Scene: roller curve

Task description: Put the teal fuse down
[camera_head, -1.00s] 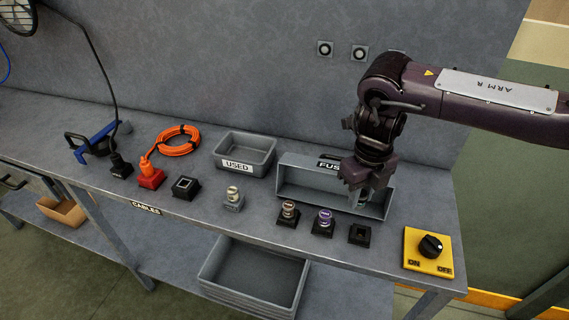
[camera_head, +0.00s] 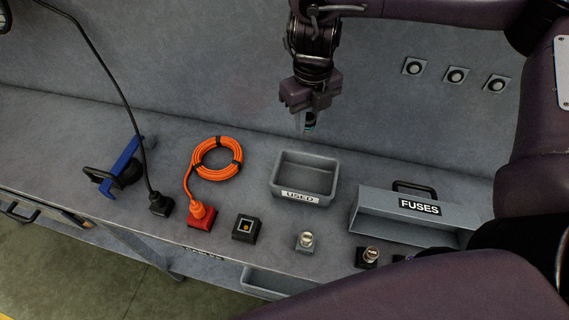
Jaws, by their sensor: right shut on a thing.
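My right gripper (camera_head: 306,108) is in the air above the back edge of the grey USED tray, pointing down. It is shut on the teal fuse (camera_head: 309,126), whose lower end shows below the fingers. The USED tray (camera_head: 304,157) looks empty and stands on the bench. The grey FUSES box (camera_head: 408,207) stands to the right, partly covered by my arm. A pale fuse (camera_head: 306,238) sits upright in a light grey holder in front of the USED tray. My left gripper is not in view.
My arm hides the lower right.

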